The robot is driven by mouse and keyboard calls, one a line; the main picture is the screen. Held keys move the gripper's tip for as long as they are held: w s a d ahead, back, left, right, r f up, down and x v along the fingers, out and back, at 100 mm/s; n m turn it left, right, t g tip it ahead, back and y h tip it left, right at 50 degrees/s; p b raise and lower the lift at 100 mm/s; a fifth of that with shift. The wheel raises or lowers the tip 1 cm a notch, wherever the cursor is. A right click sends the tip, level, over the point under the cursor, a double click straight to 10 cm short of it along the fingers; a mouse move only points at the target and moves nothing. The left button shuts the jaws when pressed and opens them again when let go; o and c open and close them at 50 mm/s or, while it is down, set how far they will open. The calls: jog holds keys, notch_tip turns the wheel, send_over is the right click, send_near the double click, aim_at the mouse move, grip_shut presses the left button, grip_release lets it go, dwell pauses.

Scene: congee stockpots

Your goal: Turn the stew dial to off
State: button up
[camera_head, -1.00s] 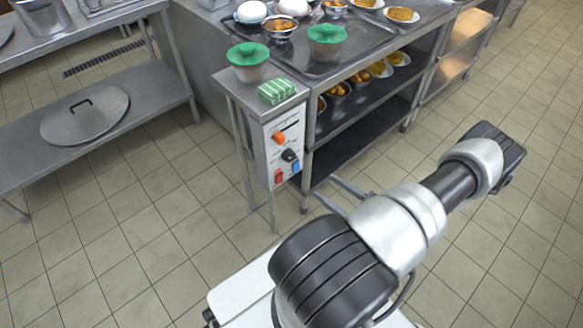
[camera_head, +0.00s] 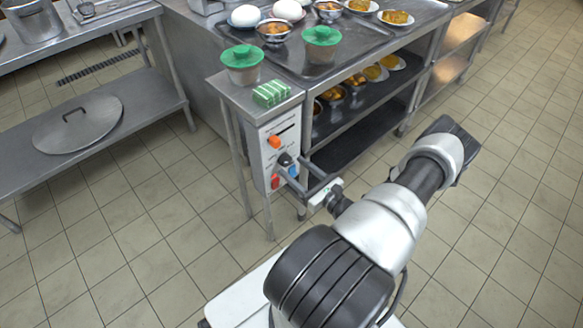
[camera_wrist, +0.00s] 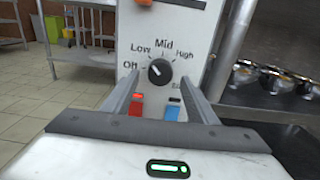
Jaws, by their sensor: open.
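A white control panel (camera_head: 262,155) on the front of a small steel stand carries a black dial (camera_head: 285,159). In the wrist view the black dial (camera_wrist: 160,71) is ringed by the words Off, Low, Mid and High. Its pale mark points to the upper left, around the Off to Low side. No stew label is readable. My gripper (camera_head: 291,166) is open in front of the panel. In the wrist view its two fingers (camera_wrist: 160,76) reach up on either side of the dial, with nothing held; whether they touch it cannot be told.
An orange knob (camera_head: 274,141) sits above the dial; a red switch (camera_wrist: 136,106) and a blue switch (camera_wrist: 172,112) sit below. A green-lidded pot (camera_head: 242,64) and a green-striped block (camera_head: 271,94) stand on top. A steel counter (camera_head: 345,52) with food adjoins at right. Tiled floor is clear.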

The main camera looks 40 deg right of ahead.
jog(key=shift+w+a, duration=0.1)
jog(key=shift+w, duration=1)
jog(key=c, duration=1.1)
jog(key=shift+o, duration=0.2)
jog(key=shift+n, duration=0.3)
jog(key=n+p, duration=0.1)
jog(key=n, duration=0.3)
jog(key=shift+n+p, duration=0.75)
jog(key=shift+n, duration=1.35)
